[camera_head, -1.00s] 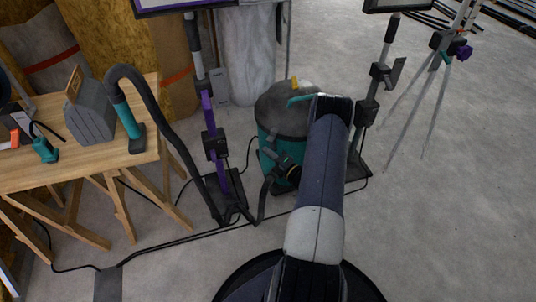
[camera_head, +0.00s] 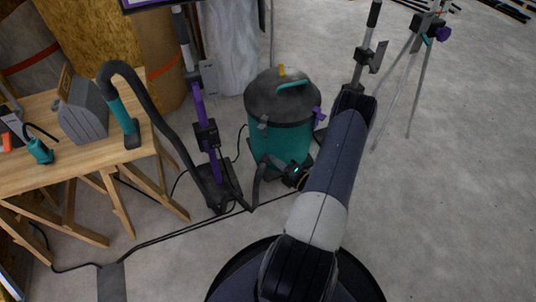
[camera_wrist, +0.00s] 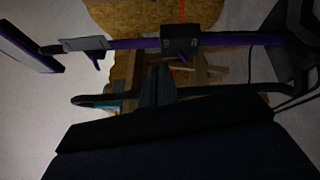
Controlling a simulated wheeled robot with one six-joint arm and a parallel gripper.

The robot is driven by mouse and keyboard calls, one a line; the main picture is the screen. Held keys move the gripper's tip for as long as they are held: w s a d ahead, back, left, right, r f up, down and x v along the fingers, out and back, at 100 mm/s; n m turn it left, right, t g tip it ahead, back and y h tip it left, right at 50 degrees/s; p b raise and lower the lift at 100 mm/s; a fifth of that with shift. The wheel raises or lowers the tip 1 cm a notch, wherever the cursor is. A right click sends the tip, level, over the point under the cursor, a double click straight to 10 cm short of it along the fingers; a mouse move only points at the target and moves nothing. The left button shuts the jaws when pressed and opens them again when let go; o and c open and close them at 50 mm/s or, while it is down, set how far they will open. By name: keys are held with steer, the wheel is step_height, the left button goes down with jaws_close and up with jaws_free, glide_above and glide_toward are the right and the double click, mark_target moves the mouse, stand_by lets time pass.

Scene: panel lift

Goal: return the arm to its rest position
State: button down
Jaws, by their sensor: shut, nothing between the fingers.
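My arm (camera_head: 325,185) rises from the bottom of the head view and leans up and slightly right, over the concrete floor. In the wrist view my gripper (camera_wrist: 158,84) shows as two dark fingers close together. They are shut with nothing between them. Dark parts of my own arm fill the bottom of that view. A purple pole (camera_wrist: 130,43) with a black clamp block (camera_wrist: 193,40) lies beyond the fingers.
A teal and grey vacuum drum (camera_head: 280,130) stands just left of my arm. A purple-and-black stand (camera_head: 205,130) and a wooden workbench (camera_head: 150,152) are further left. Floor at right is clear.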

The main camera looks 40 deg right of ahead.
steer(key=shift+s, duration=0.3)
